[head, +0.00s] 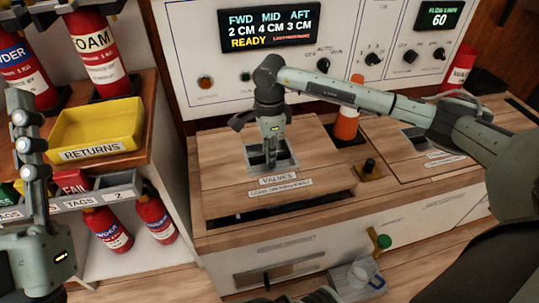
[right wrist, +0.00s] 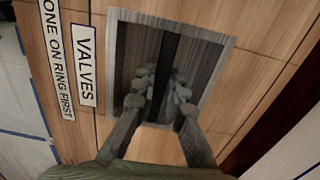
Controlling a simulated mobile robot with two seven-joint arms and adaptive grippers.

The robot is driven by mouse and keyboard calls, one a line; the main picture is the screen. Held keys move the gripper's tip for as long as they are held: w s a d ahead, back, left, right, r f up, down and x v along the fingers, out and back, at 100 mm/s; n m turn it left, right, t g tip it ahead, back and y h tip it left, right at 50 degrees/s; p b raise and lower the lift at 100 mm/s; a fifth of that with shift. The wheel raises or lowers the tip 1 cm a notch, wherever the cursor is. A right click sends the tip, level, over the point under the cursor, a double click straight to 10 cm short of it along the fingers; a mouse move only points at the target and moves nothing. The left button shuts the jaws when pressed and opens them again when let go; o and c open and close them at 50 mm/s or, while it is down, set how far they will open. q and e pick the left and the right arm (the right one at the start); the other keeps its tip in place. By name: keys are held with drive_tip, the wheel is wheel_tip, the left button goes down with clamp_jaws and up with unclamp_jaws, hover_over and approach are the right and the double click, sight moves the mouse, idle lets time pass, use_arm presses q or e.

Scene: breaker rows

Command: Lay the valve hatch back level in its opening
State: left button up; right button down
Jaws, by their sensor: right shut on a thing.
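The valve hatch (head: 222,168) is a light wooden panel labelled "VALVES" on the counter. A dark gap shows under its front right edge, so it does not sit flush there; the rest of its seating is hard to judge. A grey-framed recess (head: 286,164) is set in the hatch, with a dark bar (right wrist: 168,70) across it in the right wrist view. My right gripper (head: 270,150) reaches down into the recess. Its fingers (right wrist: 160,95) are shut on the bar, one on each side. My left gripper (head: 22,125) is raised at the left edge, away from the hatch; its finger opening is unclear.
A control panel (head: 200,50) stands behind the counter. An orange-and-white bottle (head: 346,124) and a small black knob (head: 369,169) are right of the hatch. A clear jug (head: 365,275) sits low in front.

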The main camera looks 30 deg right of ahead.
drive_tip(key=shift+w, duration=0.1)
idle(0.6)
drive_tip(key=shift+f+b, duration=1.8)
drive_tip(key=shift+f, duration=0.4)
drive_tip(key=c, duration=1.5)
unclamp_jaws()
drive_tip(key=shift+f, duration=0.15)
wheel_tip(320, 180, up, 12)
drive_tip(key=shift+r, duration=0.15)
drive_tip(key=shift+s, duration=0.2)
